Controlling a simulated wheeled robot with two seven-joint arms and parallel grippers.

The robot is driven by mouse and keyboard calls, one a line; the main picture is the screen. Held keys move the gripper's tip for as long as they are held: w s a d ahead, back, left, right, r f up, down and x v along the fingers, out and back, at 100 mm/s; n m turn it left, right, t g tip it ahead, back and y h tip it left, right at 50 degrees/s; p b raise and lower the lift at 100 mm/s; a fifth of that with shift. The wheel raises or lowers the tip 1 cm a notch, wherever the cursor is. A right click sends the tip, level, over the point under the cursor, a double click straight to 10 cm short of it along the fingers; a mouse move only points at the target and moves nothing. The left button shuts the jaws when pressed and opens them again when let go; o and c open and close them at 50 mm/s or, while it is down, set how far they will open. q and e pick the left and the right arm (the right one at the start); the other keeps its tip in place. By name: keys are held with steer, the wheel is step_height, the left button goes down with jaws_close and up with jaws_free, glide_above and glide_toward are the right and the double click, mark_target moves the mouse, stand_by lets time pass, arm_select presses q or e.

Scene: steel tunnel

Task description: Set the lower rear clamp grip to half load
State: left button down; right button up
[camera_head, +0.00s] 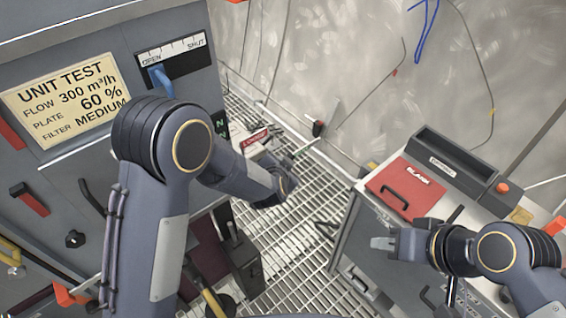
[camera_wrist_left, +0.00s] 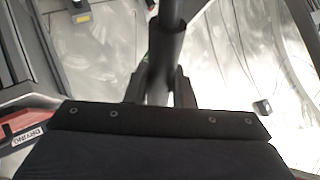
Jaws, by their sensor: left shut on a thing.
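My left arm comes in from the left in the head view and reaches down past the grey cabinet. Its gripper (camera_wrist_left: 162,88) shows in the left wrist view, shut on a dark round grip (camera_wrist_left: 166,45) that stands up between the fingers. The grip's lower end is hidden behind the fingers and the wrist. Any load marks for it are not readable here. In the head view the left fingertips are largely hidden by the wrist. My right gripper (camera_head: 383,243) is beside the right cabinet, seen from the side, with no object visible at its fingertips.
The grey cabinet (camera_head: 70,165) carries a UNIT TEST plate (camera_head: 68,98) and a blue OPEN/SHUT lever (camera_head: 160,76). The right cabinet (camera_head: 345,235) bears a red BLANK case (camera_head: 405,188). Grating floor (camera_head: 295,265) lies between them.

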arm_select(q)
steer(key=c, duration=1.2)
jaws_free()
steer(key=shift+c, duration=0.2)
steer(key=v, duration=0.7)
steer(key=shift+s+r, duration=0.2)
steer(key=shift+s, duration=0.1)
steer(key=shift+a, duration=0.1)
